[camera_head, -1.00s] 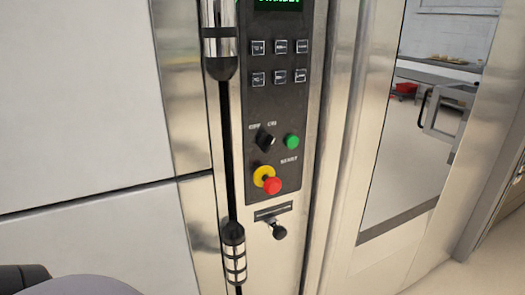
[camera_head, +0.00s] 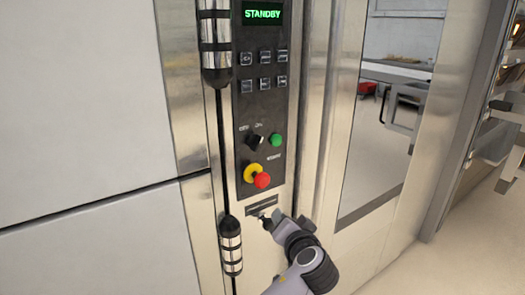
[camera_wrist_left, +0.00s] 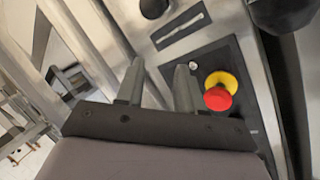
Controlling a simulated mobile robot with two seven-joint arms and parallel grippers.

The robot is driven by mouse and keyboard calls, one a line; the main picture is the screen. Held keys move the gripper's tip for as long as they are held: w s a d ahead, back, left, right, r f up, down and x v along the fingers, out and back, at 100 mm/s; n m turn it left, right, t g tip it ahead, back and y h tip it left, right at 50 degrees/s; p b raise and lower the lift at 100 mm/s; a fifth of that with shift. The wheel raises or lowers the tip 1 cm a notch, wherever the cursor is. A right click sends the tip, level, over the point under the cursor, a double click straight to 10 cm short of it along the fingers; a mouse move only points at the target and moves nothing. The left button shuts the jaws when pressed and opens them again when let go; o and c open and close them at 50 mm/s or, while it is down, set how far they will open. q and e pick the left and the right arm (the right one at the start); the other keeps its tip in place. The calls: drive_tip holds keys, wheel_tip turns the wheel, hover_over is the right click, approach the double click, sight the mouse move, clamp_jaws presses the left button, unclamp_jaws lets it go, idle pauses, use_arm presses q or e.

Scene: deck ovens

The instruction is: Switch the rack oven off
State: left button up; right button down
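The rack oven's control panel (camera_head: 278,110) fills the centre of the head view. Its display (camera_head: 262,14) reads STANDBY in green. The black OFF/ON rotary switch (camera_head: 256,141) sits left of a green button (camera_head: 276,140); its exact angle is too small to tell. A red emergency button (camera_head: 262,180) on a yellow collar is below; it also shows in the left wrist view (camera_wrist_left: 217,98). My left gripper (camera_head: 290,216) is at the panel's lower right, below the red button. In the left wrist view its fingers (camera_wrist_left: 160,68) are apart and empty. My right gripper is not in view.
A slot (camera_head: 262,205) and a small black lever knob (camera_wrist_left: 153,8) lie close to my gripper. A vertical handle bar (camera_head: 215,45) runs left of the panel. The glass door (camera_head: 375,140) is on the right, and a rack (camera_head: 505,110) stands at far right.

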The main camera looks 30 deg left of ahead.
sight(260, 143)
use_arm(q)
wheel_tip(260, 143, up, 17)
drive_tip(key=a+n+g+y, duration=0.1)
drive_tip(key=n+g+y, duration=0.2)
drive_tip(key=n+y, duration=0.35)
drive_tip(key=shift+n+g, duration=0.25)
drive_tip(key=shift+g, duration=0.05)
drive_tip(key=p+x, duration=0.1)
drive_tip(key=x, duration=0.1)
drive_tip(key=s+p+x, duration=0.1)
drive_tip(key=x, duration=0.2)
drive_tip(key=shift+a+r, duration=0.2)
drive_tip(key=shift+a, duration=0.15)
drive_tip(key=shift+p+x, duration=0.3)
drive_tip(key=shift+x, duration=0.55)
drive_tip(key=shift+w+d+f, duration=0.1)
drive_tip(key=shift+f, duration=0.05)
clamp_jaws()
